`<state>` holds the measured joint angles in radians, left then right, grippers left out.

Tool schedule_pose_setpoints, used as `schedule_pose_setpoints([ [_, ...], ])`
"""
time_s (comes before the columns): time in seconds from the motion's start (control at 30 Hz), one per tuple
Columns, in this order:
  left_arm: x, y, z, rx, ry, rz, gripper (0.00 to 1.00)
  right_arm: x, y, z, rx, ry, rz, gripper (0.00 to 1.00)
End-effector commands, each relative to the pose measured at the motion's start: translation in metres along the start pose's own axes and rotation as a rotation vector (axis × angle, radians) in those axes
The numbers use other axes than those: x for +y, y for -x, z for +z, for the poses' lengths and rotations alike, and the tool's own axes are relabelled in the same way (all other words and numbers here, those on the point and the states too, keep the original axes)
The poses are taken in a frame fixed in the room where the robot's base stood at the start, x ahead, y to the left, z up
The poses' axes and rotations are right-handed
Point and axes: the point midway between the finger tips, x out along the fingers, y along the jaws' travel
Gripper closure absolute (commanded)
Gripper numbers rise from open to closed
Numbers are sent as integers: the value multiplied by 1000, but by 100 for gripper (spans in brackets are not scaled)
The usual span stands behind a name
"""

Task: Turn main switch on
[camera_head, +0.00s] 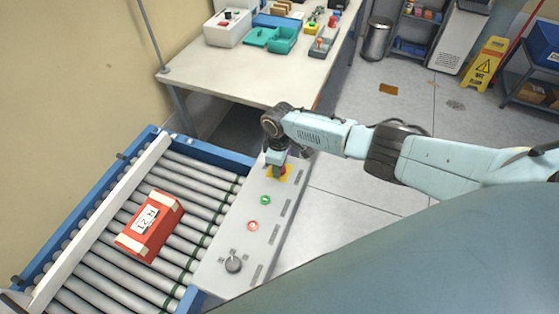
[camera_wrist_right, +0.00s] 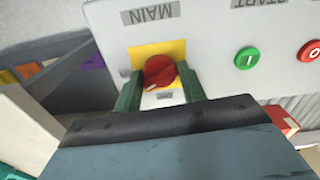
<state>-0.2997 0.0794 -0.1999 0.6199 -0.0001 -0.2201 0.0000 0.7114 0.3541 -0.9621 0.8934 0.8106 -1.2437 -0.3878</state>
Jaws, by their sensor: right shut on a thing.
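The main switch (camera_wrist_right: 160,72) is a red rotary knob on a yellow plate (camera_wrist_right: 143,50) under the label MAIN, which reads upside down in the right wrist view. My right gripper (camera_wrist_right: 161,88) has its two green fingers on either side of the knob and is shut on it. The knob's ridge looks slanted there. In the head view the right gripper (camera_head: 278,164) points down at the far end of the grey control panel (camera_head: 224,255). It hides the knob, and only part of the yellow plate (camera_head: 287,174) shows. My left gripper is not in view.
Beside the switch are a green START button (camera_wrist_right: 247,58) and a red button (camera_wrist_right: 311,52). A dark selector knob (camera_head: 233,265) sits at the panel's near end. A red box (camera_head: 150,225) lies on the roller conveyor (camera_head: 95,268). A table (camera_head: 250,76) with bins stands behind.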

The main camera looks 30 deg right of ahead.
Motion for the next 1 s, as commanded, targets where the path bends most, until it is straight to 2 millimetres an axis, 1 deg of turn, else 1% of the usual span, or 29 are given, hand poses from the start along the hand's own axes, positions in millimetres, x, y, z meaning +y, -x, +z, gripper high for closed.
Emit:
schedule_pose_setpoints([
  [0.03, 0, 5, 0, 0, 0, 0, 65, 0, 3, 0, 1, -45, -2, 82],
  [0.2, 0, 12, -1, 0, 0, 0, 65, 0, 2, -1, 1, -191, -1, 82],
  [0.5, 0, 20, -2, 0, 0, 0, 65, 0, 2, -1, 1, -384, 1, 82],
  [0.73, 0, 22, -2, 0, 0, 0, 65, 1, 2, -1, 2, -461, 2, 82],
  [1.0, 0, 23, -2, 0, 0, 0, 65, 1, 2, -1, 4, -486, 2, 82],
])
